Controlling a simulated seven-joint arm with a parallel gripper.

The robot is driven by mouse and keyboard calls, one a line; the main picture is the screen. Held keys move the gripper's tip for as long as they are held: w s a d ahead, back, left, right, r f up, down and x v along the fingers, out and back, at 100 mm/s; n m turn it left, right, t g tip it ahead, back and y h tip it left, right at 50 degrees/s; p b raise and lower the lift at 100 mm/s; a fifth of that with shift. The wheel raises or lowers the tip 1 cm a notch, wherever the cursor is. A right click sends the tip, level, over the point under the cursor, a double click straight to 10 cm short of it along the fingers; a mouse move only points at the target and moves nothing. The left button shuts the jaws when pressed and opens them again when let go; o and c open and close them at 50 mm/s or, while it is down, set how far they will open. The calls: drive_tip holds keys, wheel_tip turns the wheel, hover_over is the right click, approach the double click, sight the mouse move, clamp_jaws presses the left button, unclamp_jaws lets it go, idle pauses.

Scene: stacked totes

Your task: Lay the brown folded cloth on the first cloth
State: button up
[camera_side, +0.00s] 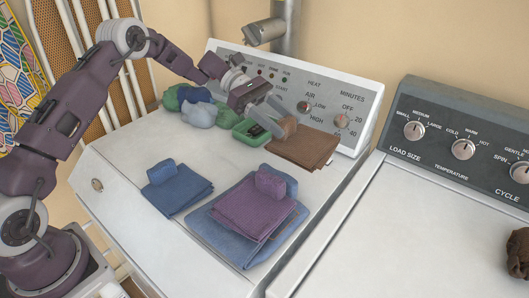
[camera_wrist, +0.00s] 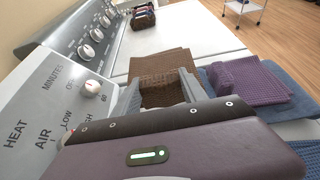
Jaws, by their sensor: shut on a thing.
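The brown folded cloth (camera_side: 303,148) lies flat on the dryer top near its control panel, with a brown roll (camera_side: 288,127) on it. My gripper (camera_side: 276,122) is at this roll, its fingers shut on it. The wrist view shows the brown cloth (camera_wrist: 160,62) just beyond the fingers (camera_wrist: 160,92). A purple folded cloth (camera_side: 245,209) with a purple roll lies on a larger light blue cloth (camera_side: 213,232). A dark blue folded cloth (camera_side: 180,197) with a blue roll lies to their left. I cannot tell which is the first cloth.
Several crumpled cloths (camera_side: 200,114) lie further left. The panel (camera_side: 345,85) with knobs rises behind. A washer (camera_side: 430,225) stands right, across a gap, with a dark brown item (camera_side: 518,254) on it.

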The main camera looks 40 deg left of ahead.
drive_tip(key=s+a+r+n+t+y, duration=0.1)
drive_tip(key=s+a+n+t+y, duration=0.2)
drive_tip(key=s+a+n+t, duration=0.7)
drive_tip(key=s+r+m+g, duration=0.2)
drive_tip(key=s+r+m, duration=0.15)
drive_tip(key=r, duration=0.75)
drive_tip(key=s+d+f+m+g+y, duration=0.1)
drive_tip(key=s+d+f+m+g, duration=0.1)
drive_tip(key=s+f+m+g, duration=0.55)
drive_tip(key=s+d+f+m+g+y, duration=0.15)
drive_tip(key=s+m+g, duration=0.35)
drive_tip(key=m+g, duration=0.6)
drive_tip(key=w+a+m+t+y, duration=0.2)
drive_tip(key=a+m+y, duration=1.1)
drive_tip(key=m+y, duration=0.4)
drive_tip(key=w+a+r+m+t+y, duration=0.45)
drive_tip(key=w+r+m+t, duration=0.35)
drive_tip(key=w, duration=0.3)
drive_tip(key=shift+n, duration=0.4)
wheel_tip(320, 180, down, 20)
drive_tip(key=shift+f, duration=0.25)
drive_tip(key=o, duration=1.3)
drive_tip(key=shift+o, duration=0.2)
